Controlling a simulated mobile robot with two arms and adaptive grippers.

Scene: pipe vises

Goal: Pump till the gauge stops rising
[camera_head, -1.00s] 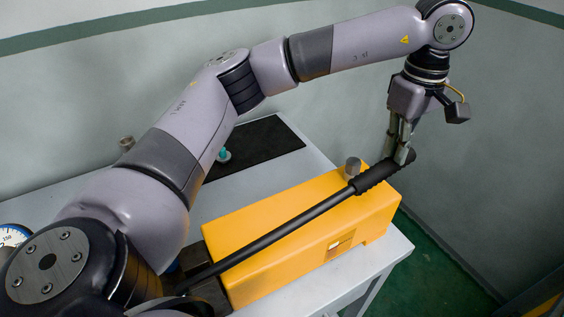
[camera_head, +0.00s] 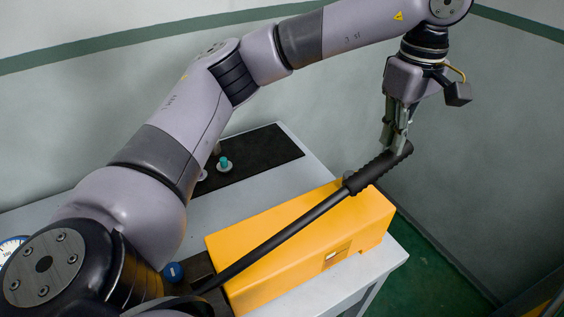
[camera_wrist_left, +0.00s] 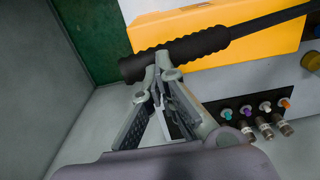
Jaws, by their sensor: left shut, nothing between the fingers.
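The pump lever is a long dark bar with a ribbed black grip (camera_head: 372,174), slanting up to the right over a yellow housing (camera_head: 300,240). My left gripper (camera_head: 393,142) is shut and empty at the grip's upper end. In the left wrist view its closed fingertips (camera_wrist_left: 165,68) meet at the ribbed grip (camera_wrist_left: 200,46) and appear to touch it, not wrap around it. The gauge (camera_head: 10,246) is a white dial at the left edge of the head view, mostly cut off and covered by my arm; its needle cannot be read. My right gripper is not in view.
The grey bench (camera_head: 230,208) carries a black mat (camera_head: 262,152) with a teal-topped fitting (camera_head: 224,164). A blue knob (camera_head: 172,271) is near the lever's base. Several coloured fittings (camera_wrist_left: 247,111) show in the left wrist view. Walls stand behind and right.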

